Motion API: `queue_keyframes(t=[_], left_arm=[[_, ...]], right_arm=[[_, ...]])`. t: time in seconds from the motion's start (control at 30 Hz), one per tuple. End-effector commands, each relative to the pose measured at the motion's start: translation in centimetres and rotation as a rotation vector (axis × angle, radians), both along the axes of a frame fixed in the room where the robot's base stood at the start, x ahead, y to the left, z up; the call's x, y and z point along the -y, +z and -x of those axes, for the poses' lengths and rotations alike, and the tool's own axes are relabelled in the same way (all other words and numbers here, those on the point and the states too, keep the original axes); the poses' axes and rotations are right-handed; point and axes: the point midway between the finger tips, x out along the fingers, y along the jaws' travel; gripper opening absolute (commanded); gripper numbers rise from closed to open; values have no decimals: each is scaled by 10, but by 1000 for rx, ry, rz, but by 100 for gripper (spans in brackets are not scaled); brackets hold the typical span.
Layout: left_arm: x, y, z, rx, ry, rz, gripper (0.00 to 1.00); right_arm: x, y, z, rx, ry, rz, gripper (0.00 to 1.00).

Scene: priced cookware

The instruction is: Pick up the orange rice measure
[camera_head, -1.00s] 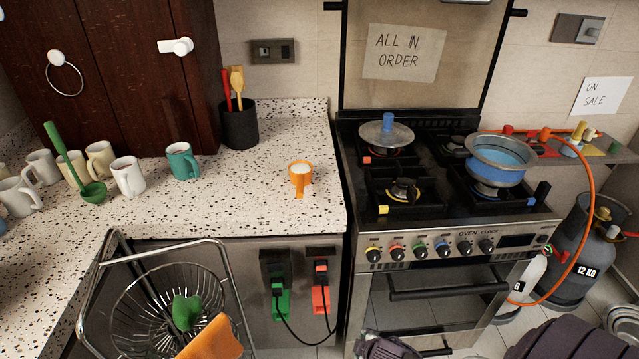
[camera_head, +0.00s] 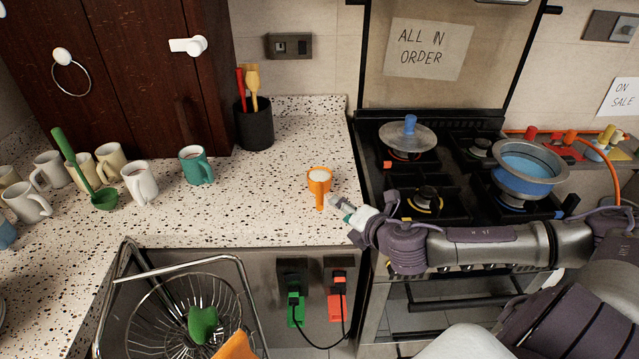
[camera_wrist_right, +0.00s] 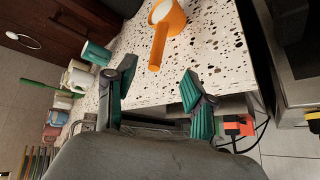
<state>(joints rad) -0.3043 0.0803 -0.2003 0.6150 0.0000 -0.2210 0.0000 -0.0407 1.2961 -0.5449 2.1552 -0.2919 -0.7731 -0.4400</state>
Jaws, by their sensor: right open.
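The orange rice measure (camera_head: 319,183) stands upright on the speckled counter near its right end. Something white fills it, and its handle points toward the counter's front edge. In the right wrist view the measure (camera_wrist_right: 166,27) is ahead of the fingers, its handle toward the space between them. My right gripper (camera_head: 340,204) reaches in from the right over the counter's front corner, just right of the handle and apart from it. In the wrist view the right gripper (camera_wrist_right: 157,92) is open with nothing between its green-padded fingers. My left gripper is not in view.
A teal mug (camera_head: 196,166), white mugs and a green ladle (camera_head: 103,198) stand to the left. A black utensil holder (camera_head: 254,126) is behind. The stove (camera_head: 455,180) with a blue-filled pan adjoins on the right. A wire basket (camera_head: 150,305) is in front, below.

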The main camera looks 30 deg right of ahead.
Motion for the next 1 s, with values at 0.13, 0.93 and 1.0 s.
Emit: queue_keyframes(t=[0.13,0.93,1.0], left_arm=[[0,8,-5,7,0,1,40],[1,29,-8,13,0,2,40],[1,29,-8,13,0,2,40]], right_arm=[[1,-9,-29,3,-4,-8,54],[8,-46,-115,-1,-2,-5,54],[8,-48,-116,-1,0,-4,54]])
